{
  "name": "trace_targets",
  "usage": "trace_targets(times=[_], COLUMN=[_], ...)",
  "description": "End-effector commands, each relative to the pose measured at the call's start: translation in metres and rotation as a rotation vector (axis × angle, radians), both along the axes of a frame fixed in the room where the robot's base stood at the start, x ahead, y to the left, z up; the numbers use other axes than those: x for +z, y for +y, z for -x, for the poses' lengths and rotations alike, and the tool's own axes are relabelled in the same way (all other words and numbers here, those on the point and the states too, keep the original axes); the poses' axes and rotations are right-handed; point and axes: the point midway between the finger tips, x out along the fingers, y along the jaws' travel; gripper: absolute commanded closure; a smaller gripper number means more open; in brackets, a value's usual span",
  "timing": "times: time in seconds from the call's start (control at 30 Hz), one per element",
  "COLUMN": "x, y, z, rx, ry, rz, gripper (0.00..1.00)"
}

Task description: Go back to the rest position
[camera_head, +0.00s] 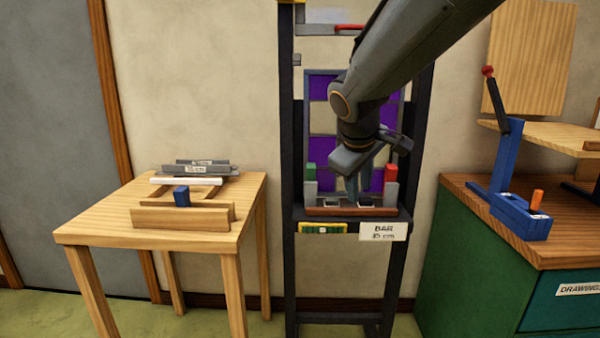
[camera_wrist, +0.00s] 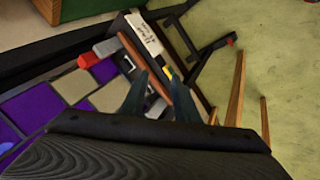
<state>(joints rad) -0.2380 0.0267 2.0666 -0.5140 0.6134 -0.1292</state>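My gripper (camera_head: 354,186) is in front of the lower part of the leaded panel (camera_head: 320,90), just above the brown bar (camera_head: 350,211) at the stand's ledge. In the wrist view my two dark fingers (camera_wrist: 160,82) stand apart, with the brown bar (camera_wrist: 165,65) seen beyond the gap and nothing visibly held between them. The panel (camera_wrist: 85,88) shows purple and beige squares there. My arm hides much of the panel's right side in the head view.
A dark upright stand (camera_head: 286,130) frames the panel, with red (camera_head: 391,173) and green (camera_head: 310,172) blocks at its sides. A wooden table (camera_head: 95,225) with strips is at left. A green cabinet (camera_head: 460,265) with a blue lever tool (camera_head: 507,165) is at right.

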Motion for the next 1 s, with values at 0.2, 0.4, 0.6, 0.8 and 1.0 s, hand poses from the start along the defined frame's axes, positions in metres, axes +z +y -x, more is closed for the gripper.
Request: trace_targets(times=[0.2, 0.4, 0.6, 0.8, 1.0], x=[-0.084, -0.129, -0.144, -0.145, -0.145], y=[-0.045, -0.059, -0.059, -0.059, -0.059], z=[0.119, 0.216, 0.258, 0.26, 0.26], rx=[-0.315, -0.583, -0.707, -0.713, -0.713], ry=[0.234, 0.389, 0.45, 0.452, 0.452], rz=[-0.185, -0.315, -0.368, -0.371, -0.371], gripper=[0.72, 0.72, 0.72, 0.72, 0.72])
